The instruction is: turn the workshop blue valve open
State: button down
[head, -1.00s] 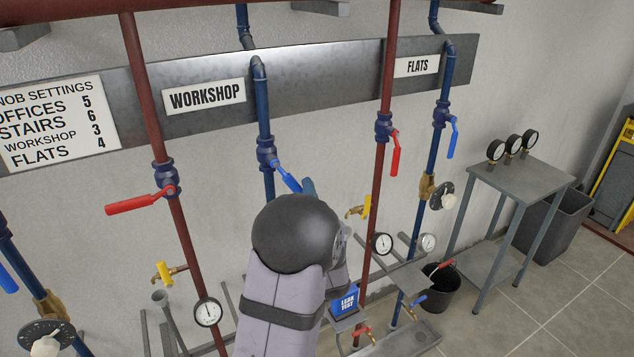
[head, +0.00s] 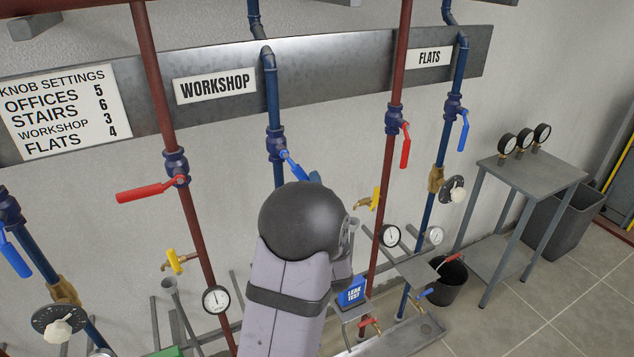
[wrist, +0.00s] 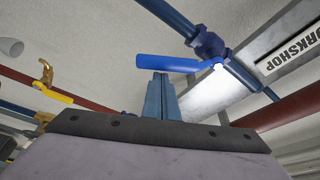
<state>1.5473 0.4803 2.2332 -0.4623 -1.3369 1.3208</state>
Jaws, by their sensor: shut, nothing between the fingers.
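The workshop blue valve has a blue lever handle (head: 292,165) on a dark blue body (head: 276,143), on the blue pipe beside the WORKSHOP sign (head: 215,86). The handle slants down to the right, at an angle to its pipe. In the wrist view the handle (wrist: 168,63) lies across the picture, joined to the valve body (wrist: 208,45). My gripper (wrist: 160,76) has its blue fingers shut and empty, with the tips right by the handle's underside. I cannot tell whether they touch. In the head view my arm hides most of the gripper.
The workshop red lever (head: 146,191) points left on the red pipe. The flats' red lever (head: 405,145) and blue lever (head: 463,130) hang down at right. A yellow-handled tap (head: 375,198) is close right of my arm. Gauges and a small table (head: 530,172) stand further right.

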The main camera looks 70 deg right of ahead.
jog(key=shift+w+a+f, duration=0.15)
jog(key=shift+f, duration=0.05)
jog(key=shift+w+a+f+m+g+y+p, duration=0.25)
jog(key=shift+w+a+f+m, duration=0.2)
jog(key=shift+w+a+m, duration=0.45)
jog(key=shift+w+a+f+m+g+y+p, duration=0.1)
jog(key=shift+w+a+f+m+g+y, duration=0.3)
jog(key=shift+m, duration=0.8)
jog(key=shift+w+a, duration=0.15)
